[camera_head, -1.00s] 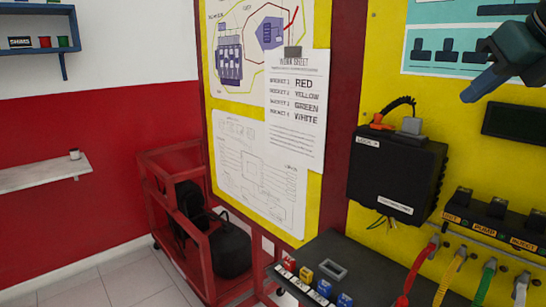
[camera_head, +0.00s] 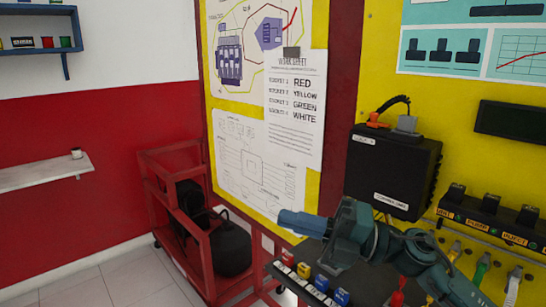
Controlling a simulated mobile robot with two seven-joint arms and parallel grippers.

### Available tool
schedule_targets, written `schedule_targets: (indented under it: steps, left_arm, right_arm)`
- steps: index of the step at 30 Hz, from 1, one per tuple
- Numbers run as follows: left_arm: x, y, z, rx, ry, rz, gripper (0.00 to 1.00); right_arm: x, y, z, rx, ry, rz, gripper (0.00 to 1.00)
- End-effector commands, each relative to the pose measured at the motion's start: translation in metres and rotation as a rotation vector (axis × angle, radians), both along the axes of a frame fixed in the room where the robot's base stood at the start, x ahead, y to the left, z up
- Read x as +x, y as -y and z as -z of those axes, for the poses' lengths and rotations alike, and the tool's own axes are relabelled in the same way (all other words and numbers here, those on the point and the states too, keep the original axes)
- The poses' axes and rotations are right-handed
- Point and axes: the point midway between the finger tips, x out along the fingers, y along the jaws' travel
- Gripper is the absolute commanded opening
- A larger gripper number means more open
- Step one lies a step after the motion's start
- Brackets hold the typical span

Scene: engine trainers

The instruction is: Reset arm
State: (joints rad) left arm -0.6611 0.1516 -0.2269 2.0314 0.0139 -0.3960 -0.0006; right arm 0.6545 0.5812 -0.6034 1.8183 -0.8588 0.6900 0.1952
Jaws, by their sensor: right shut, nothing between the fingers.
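My right gripper (camera_head: 296,222) is in the lower middle of the head view, with its arm coming in from the lower right. It is shut and empty, pointing left. It hangs in front of the yellow board's lower edge and above the grey bench, apart from the small coloured blocks (camera_head: 304,271). The wrist hides part of the bench and the space under the black control box (camera_head: 393,172). My left gripper is not in the view.
Red, yellow, green and white cables (camera_head: 482,269) hang below the switch strip (camera_head: 488,215) at right, partly behind my arm. A red cart (camera_head: 173,160) with black items stands left of the bench. A white shelf (camera_head: 42,172) is on the left wall.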

Motion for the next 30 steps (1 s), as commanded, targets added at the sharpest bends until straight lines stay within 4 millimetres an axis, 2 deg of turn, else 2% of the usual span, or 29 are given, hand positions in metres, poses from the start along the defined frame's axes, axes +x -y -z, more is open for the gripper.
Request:
schedule_targets:
  steps: [1, 5, 8, 11, 14, 15, 18, 21, 25, 27, 30]
  left_arm:
    - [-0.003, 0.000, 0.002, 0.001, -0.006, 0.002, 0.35]
    - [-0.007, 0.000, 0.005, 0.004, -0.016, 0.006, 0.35]
    - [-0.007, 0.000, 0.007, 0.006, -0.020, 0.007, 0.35]
    - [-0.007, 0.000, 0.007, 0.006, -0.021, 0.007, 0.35]
    - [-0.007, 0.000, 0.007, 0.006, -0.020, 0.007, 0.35]
    - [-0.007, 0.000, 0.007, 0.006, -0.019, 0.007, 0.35]
    - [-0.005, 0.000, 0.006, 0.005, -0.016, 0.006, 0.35]
    - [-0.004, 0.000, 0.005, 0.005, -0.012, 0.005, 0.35]
    - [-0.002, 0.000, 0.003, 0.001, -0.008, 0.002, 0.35]
    - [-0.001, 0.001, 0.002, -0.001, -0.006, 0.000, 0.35]
    - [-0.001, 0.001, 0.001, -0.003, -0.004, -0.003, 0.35]
  right_arm:
    - [0.000, 0.000, 0.016, 0.104, -0.110, 0.034, 0.00]
    - [0.006, 0.014, 0.056, 0.346, -0.393, 0.169, 0.00]
    - [0.008, 0.032, 0.102, 0.500, -0.632, 0.302, 0.00]
    - [0.000, 0.052, 0.161, 0.623, -0.885, 0.455, 0.00]
    - [-0.023, 0.073, 0.228, 0.718, -1.149, 0.622, 0.00]
    - [-0.036, 0.080, 0.255, 0.746, -1.251, 0.688, 0.00]
    - [-0.076, 0.095, 0.313, 0.792, -1.483, 0.836, 0.00]
    - [-0.116, 0.103, 0.356, 0.811, -1.667, 0.952, 0.00]
    - [-0.156, 0.108, 0.389, 0.818, -1.824, 1.047, 0.00]
    - [-0.168, 0.110, 0.397, 0.819, -1.868, 1.075, 0.00]
    - [-0.175, 0.111, 0.401, 0.819, -1.895, 1.089, 0.00]
